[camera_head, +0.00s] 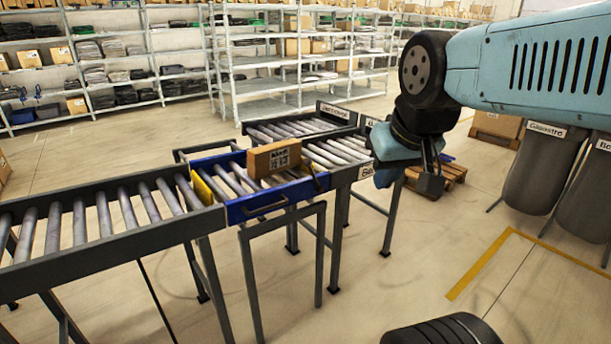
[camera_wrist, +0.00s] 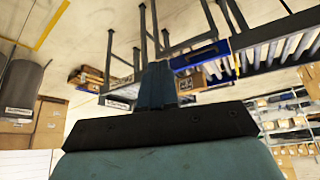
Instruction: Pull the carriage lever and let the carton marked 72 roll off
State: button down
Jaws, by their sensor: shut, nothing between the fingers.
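The blue carriage (camera_head: 236,213) sits in the roller line, with a yellow plate at its left end and a bar handle on its front side. A brown carton (camera_head: 273,157) with a white label rests on its rollers; I cannot read the number. A short dark rod (camera_head: 313,178), possibly the lever, stands at the carriage's right end. My gripper (camera_head: 431,186) is shut and empty, in the air to the right of the carriage and apart from it. In the wrist view my gripper (camera_wrist: 157,85) partly covers the view; the carriage (camera_wrist: 200,55) and carton (camera_wrist: 190,83) show behind it.
A grey roller conveyor (camera_head: 150,240) leads in from the left. Two labelled roller lanes (camera_head: 338,151) lie beyond the carriage at the right. Grey bins (camera_head: 540,165) and a pallet (camera_head: 445,172) stand further right.

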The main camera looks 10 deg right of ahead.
aim_at(310, 164)
jog(key=c, duration=1.8)
grip_release()
